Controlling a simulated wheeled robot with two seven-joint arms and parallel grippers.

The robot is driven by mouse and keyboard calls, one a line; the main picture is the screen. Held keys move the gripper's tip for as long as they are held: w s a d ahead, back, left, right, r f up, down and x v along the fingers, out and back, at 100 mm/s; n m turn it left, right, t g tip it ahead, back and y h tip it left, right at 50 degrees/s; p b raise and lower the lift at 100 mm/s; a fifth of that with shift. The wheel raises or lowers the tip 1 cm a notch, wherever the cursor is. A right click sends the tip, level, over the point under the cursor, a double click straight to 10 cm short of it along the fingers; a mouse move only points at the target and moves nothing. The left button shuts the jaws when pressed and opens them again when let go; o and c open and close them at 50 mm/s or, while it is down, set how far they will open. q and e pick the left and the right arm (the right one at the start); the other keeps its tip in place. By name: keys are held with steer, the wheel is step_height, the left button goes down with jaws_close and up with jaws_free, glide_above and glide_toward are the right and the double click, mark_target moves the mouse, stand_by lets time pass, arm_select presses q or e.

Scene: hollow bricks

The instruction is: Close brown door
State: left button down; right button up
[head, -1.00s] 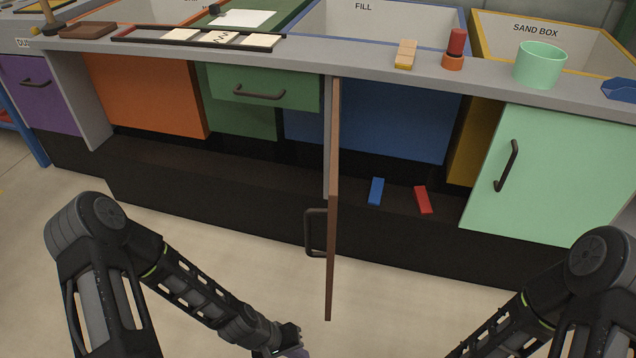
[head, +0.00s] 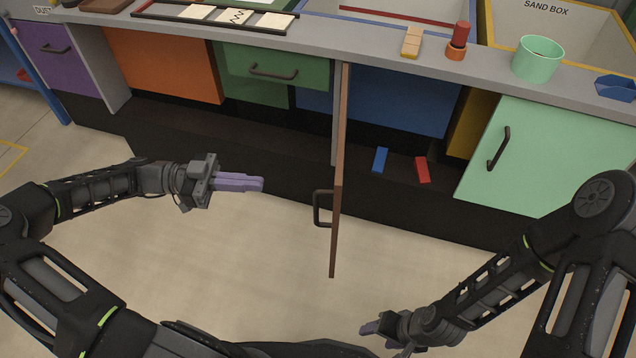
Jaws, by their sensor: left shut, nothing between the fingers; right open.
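The brown door (head: 341,165) stands open, swung out toward me and seen nearly edge-on. Its dark handle (head: 319,208) is on the door's left face. My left gripper (head: 262,184), with purple fingers, is shut and empty, to the left of the door and apart from the handle. My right gripper (head: 366,329) is low in the view, below and right of the door's lower end; its fingers are small and partly hidden, and it touches nothing that I can see.
A blue block (head: 380,160) and a red block (head: 422,169) lie inside the cabinet right of the door. A mint door (head: 545,160) is at the right. The grey counter (head: 380,62) holds a mint cup (head: 537,60) and blocks. The floor before the cabinet is clear.

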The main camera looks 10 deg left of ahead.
arm_select(q)
steer(key=shift+d, duration=0.1)
steer(key=w+d, duration=0.2)
steer(key=d, duration=1.1)
steer(key=shift+d, duration=0.35)
steer(key=shift+w, duration=0.1)
steer(key=shift+f+b, duration=0.1)
steer(key=shift+b, duration=0.2)
